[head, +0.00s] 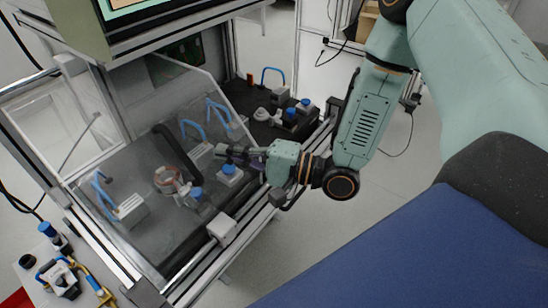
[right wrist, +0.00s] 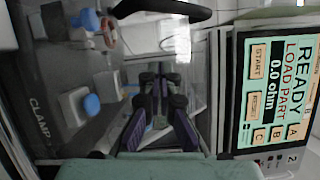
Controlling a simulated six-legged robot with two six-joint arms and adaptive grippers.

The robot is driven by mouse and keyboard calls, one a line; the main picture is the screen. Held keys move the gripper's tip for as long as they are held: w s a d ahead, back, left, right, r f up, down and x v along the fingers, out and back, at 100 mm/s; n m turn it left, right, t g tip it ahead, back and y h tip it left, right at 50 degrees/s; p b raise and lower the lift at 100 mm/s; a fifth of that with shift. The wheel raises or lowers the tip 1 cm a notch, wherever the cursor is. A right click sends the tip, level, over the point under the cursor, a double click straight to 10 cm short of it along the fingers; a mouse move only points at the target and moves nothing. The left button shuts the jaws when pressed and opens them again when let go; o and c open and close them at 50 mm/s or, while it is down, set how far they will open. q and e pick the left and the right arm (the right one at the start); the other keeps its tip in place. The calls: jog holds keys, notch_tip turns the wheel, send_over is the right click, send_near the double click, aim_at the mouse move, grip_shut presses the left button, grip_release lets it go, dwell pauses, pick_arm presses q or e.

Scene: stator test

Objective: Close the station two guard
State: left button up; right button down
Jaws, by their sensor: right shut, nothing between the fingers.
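The clear guard panel (head: 215,85) of the station slopes over the dark fixture bed in the head view. I cannot tell how far its lower edge is from the bed. A black curved bar (head: 168,140), which looks like its handle, crosses the bed; a black bar also shows at the top of the right wrist view (right wrist: 160,8). My right gripper (head: 222,152) is shut and empty, over the bed to the right of the bar. Its fingers also show in the right wrist view (right wrist: 160,80), pointing away below the bar. My left gripper is not in view.
A copper-coloured ring part (head: 167,178) sits on the bed among blue-handled clamps (head: 104,190) and blue-capped blocks (head: 230,170). The station screen (right wrist: 278,90) reads READY LOAD PART, 0.0 ohm. Open floor lies to the right.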

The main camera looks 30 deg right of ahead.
jog(key=p+v, duration=0.3)
jog(key=v, duration=0.5)
jog(key=shift+s+d, duration=0.15)
jog(key=shift+s, duration=0.2)
jog(key=shift+s+r, duration=0.15)
